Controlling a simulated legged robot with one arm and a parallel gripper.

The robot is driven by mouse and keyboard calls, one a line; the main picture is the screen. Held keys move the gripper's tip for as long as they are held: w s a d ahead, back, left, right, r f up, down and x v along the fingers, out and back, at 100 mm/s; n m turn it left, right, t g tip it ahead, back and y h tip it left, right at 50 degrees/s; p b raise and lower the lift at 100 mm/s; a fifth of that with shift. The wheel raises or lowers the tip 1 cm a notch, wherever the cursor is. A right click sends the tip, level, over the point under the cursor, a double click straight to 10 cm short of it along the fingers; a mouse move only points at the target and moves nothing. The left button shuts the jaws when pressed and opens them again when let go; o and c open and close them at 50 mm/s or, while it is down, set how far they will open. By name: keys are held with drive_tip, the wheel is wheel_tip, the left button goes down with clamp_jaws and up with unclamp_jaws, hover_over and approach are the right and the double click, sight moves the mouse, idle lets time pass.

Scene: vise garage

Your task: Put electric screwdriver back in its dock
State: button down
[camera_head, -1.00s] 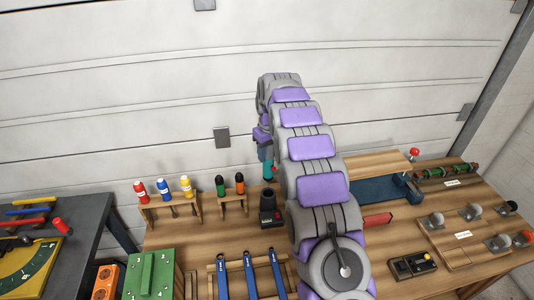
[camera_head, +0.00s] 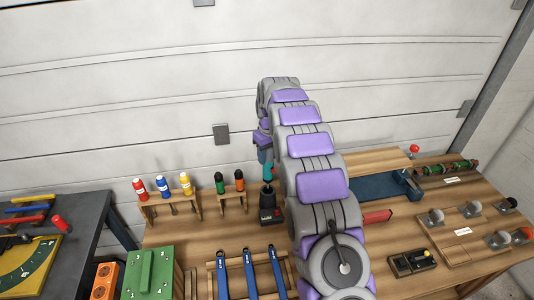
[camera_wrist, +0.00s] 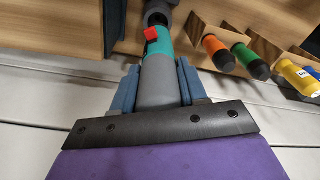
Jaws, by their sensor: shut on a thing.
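The electric screwdriver (camera_wrist: 158,45) is teal and grey with a red button. My gripper (camera_wrist: 157,90) is shut around its grey handle in the wrist view. In the head view the screwdriver's teal part (camera_head: 268,171) shows just left of my arm, upright above the dock. The dock (camera_head: 269,206) is a small black block with an upright holder on the bench. The screwdriver's lower end is at or just above the dock's opening; whether it is inside I cannot tell. In the head view my arm hides most of the gripper.
Wooden racks with red, blue and yellow bottles (camera_head: 162,186) and green and orange-handled tools (camera_head: 229,182) stand left of the dock. Blue-handled tools (camera_head: 250,275) lie in front. A blue vise (camera_head: 378,188) and a red block (camera_head: 377,217) are to the right.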

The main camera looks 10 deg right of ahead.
sight(268, 176)
idle(0.4)
drive_tip(key=shift+f, duration=2.4)
drive_tip(key=shift+f, duration=1.55)
drive_tip(key=shift+f, duration=0.4)
drive_tip(key=shift+s+f, duration=0.3)
drive_tip(key=shift+f, duration=0.15)
drive_tip(key=shift+s+d+f, duration=0.1)
drive_tip(key=c, duration=0.5)
unclamp_jaws()
drive_tip(key=shift+f, duration=0.1)
